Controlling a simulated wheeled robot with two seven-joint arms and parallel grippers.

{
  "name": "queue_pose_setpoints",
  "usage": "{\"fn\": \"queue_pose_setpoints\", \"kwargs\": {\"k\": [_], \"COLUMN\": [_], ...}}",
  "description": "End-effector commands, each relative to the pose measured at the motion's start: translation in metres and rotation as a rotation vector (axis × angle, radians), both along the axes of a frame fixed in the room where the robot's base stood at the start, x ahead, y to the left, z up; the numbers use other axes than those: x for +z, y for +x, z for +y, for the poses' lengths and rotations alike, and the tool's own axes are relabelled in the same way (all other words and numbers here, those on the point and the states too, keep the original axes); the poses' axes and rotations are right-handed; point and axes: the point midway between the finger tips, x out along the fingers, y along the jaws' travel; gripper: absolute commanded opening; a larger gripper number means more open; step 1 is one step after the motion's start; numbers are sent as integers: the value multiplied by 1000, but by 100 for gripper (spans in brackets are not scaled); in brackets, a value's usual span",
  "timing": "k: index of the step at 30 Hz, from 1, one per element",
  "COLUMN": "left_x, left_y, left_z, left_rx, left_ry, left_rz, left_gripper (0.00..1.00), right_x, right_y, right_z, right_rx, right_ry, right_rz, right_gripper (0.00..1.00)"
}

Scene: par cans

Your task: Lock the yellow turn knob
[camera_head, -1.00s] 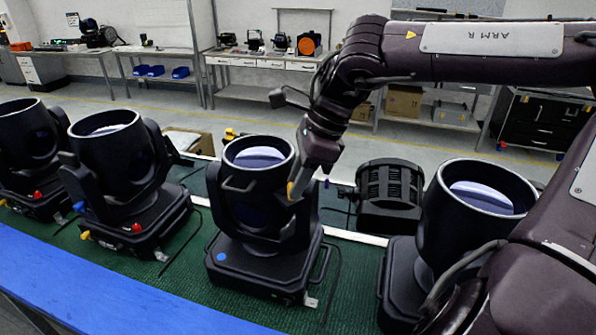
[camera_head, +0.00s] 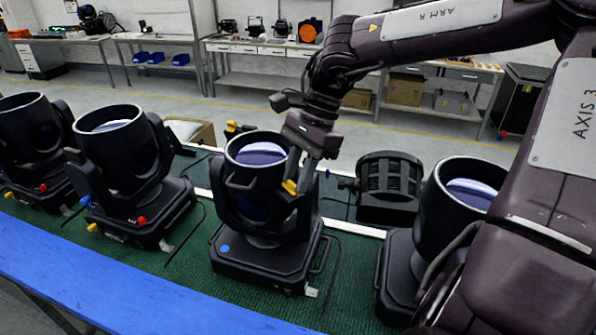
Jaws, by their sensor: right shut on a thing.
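The yellow turn knob (camera_head: 289,187) sits on the upper right side of the black par can (camera_head: 262,215) in the middle, which stands upright on its base. My right gripper (camera_head: 302,178) reaches down from above and behind it. Its jaws are shut on the yellow turn knob, and the fingers partly cover the knob's right side. My left gripper is not in view.
More par cans stand on the green mat (camera_head: 185,262): one to the left (camera_head: 125,165), one at the far left (camera_head: 28,140) and one at the right (camera_head: 445,215). A ribbed black lamp (camera_head: 389,185) lies behind. A blue edge (camera_head: 110,285) runs in front.

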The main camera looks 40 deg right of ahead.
Motion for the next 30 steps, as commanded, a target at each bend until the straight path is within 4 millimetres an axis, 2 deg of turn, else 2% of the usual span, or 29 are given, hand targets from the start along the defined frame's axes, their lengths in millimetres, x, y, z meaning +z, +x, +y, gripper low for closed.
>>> {"fn": "queue_pose_setpoints", "kwargs": {"k": [11,12,16,30], "left_x": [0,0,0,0], "left_y": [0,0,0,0], "left_z": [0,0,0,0], "left_rx": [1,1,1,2], "left_ry": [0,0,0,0], "left_rz": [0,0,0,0], "left_gripper": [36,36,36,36], "right_x": [2,2,1,1], "right_y": [1,1,1,1], "right_z": [0,0,0,0], "right_rx": [5,5,4,3], "right_ry": [-2,-2,-2,-2], "right_rz": [-5,-5,-5,-5], "right_gripper": [4,31,48,49]}}
